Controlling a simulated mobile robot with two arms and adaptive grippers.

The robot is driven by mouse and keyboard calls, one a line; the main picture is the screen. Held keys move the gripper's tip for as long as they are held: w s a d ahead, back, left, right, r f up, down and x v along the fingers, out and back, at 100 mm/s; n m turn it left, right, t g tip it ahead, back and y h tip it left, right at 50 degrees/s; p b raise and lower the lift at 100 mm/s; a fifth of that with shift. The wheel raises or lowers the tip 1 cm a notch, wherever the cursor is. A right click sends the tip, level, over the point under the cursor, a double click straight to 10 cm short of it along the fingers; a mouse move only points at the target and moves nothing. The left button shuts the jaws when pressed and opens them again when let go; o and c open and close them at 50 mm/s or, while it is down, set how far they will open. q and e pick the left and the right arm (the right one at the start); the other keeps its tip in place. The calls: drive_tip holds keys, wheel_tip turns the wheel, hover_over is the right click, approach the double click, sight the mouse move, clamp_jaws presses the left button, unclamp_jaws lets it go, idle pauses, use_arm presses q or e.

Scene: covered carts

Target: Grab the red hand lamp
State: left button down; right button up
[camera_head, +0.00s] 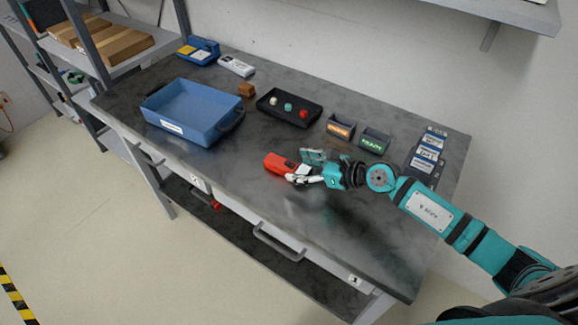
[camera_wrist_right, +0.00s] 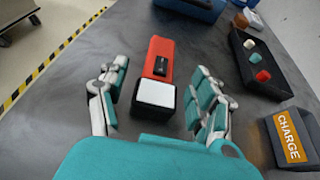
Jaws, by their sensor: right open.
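The red hand lamp (camera_head: 276,163) lies on the dark grey table near its front middle. In the right wrist view the lamp (camera_wrist_right: 159,60) lies lengthwise, its white lens end towards me and a black switch on top. My right gripper (camera_head: 303,167) is at the lamp's lens end. In the right wrist view the open fingers of the right gripper (camera_wrist_right: 156,94) stand on both sides of the lamp, with a gap on each side. My left gripper is not in view.
A blue crate (camera_head: 222,131) stands to the left. A black tray (camera_head: 265,107) with small coloured pieces, a bin marked CHARGE (camera_wrist_right: 268,140), and another bin (camera_head: 365,138) stand behind. The table front is clear.

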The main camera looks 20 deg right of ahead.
sight(290, 164)
drive_tip(key=x, duration=0.2)
drive_tip(key=p+x, duration=0.1)
drive_tip(key=x, duration=0.1)
drive_tip(key=shift+r, duration=0.3)
drive_tip(key=shift+w+a+f, duration=0.25)
drive_tip(key=shift+w+a, duration=0.05)
drive_tip(key=shift+w, duration=0.05)
drive_tip(key=shift+s+d, duration=0.1)
drive_tip(key=shift+c, duration=1)
clamp_jaws()
